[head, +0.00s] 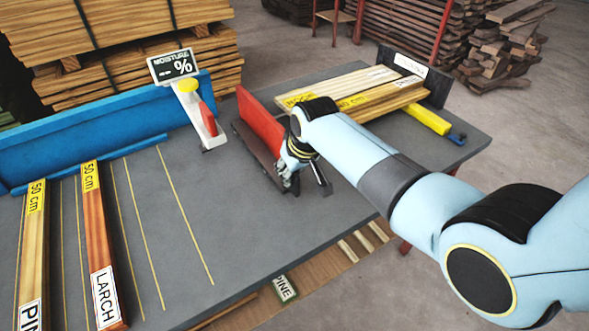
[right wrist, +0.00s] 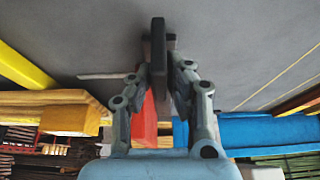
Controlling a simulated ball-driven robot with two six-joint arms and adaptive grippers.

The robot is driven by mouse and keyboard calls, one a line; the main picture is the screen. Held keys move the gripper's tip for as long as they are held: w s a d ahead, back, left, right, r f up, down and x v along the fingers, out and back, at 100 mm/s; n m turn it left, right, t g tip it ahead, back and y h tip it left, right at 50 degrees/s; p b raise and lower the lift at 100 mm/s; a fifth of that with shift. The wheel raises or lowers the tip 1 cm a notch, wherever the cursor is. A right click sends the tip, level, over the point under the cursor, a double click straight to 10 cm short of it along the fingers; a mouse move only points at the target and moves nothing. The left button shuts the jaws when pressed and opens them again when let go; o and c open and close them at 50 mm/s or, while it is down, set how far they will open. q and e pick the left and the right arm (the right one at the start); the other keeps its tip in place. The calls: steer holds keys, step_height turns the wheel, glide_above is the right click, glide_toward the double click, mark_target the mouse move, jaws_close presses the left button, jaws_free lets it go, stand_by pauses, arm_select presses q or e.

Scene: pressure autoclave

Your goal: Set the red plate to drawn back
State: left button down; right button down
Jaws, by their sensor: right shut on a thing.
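The red plate (head: 261,122) stands upright on a dark base (head: 255,150) on the grey table, left of the stacked boards (head: 350,88). Part of it shows between the fingers in the right wrist view (right wrist: 146,122). My right gripper (head: 293,172) is at the near end of the plate. Its fingers (right wrist: 160,80) are closed around a dark upright bar (right wrist: 158,50), which seems to be the plate's black handle (head: 321,178). The gripper and arm hide the plate's near end and part of the boards. My left gripper is not in view.
A black end plate (head: 415,72) and a yellow bar (head: 428,119) stand by the boards at right. Labelled boards lie by the blue fence (head: 95,128). The table between them is clear.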

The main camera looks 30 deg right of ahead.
steer(key=c, duration=1.4)
jaws_free()
steer(key=shift+a, duration=0.4)
steer(key=shift+o, duration=0.4)
steer(key=shift+d+r, duration=0.15)
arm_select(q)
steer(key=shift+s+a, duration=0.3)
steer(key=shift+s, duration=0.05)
arm_select(e)
steer(key=v, duration=1.1)
steer(key=shift+s+r, duration=0.15)
steer(key=shift+r, duration=0.2)
